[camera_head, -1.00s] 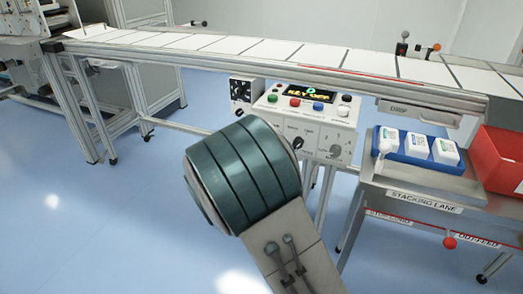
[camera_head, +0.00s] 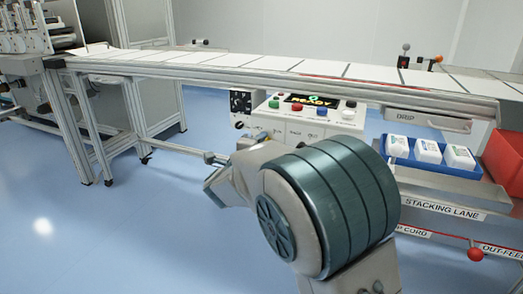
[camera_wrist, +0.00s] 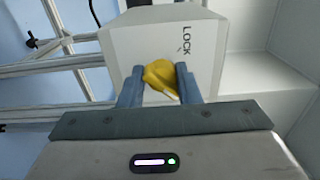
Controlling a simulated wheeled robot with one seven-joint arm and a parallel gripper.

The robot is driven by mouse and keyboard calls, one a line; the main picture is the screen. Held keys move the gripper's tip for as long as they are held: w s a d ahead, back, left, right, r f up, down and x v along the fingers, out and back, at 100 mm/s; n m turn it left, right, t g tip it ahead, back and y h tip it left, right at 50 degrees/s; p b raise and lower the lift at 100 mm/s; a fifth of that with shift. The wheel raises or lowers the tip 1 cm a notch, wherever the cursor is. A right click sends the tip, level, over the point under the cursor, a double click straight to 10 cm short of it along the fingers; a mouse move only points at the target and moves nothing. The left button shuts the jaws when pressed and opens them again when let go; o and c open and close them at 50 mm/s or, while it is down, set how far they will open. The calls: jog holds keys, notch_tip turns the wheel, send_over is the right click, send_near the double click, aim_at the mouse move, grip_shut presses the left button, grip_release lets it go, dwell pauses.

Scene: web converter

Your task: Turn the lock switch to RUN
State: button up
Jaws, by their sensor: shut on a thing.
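In the wrist view, my gripper (camera_wrist: 160,72) has its two grey-blue fingers on either side of a yellow lock switch (camera_wrist: 160,84) and is shut on it. The switch sits on a pale box face (camera_wrist: 140,50) with the word LOCK printed beside it and a short dark mark by the word. I cannot read a RUN mark. In the head view, the control box (camera_head: 345,116) under the conveyor has a lit display (camera_head: 311,101) reading READY. My arm hides the lower part of this box, the gripper and the switch in the head view.
The conveyor (camera_head: 250,67) runs above the control box. The stacking lane (camera_head: 446,190) with a blue tray (camera_head: 401,160) of white packs stands to the right, with a red bin (camera_head: 503,150) beside it. The blue floor at left is open.

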jog(key=shift+r, duration=0.1)
dwell(0.3)
jog(key=o, duration=0.9)
jog(key=shift+o, duration=0.2)
jog(key=shift+s, duration=0.1)
jog(key=p+v, duration=0.3)
jog(key=v, duration=1)
jog(key=shift+s+p, duration=0.3)
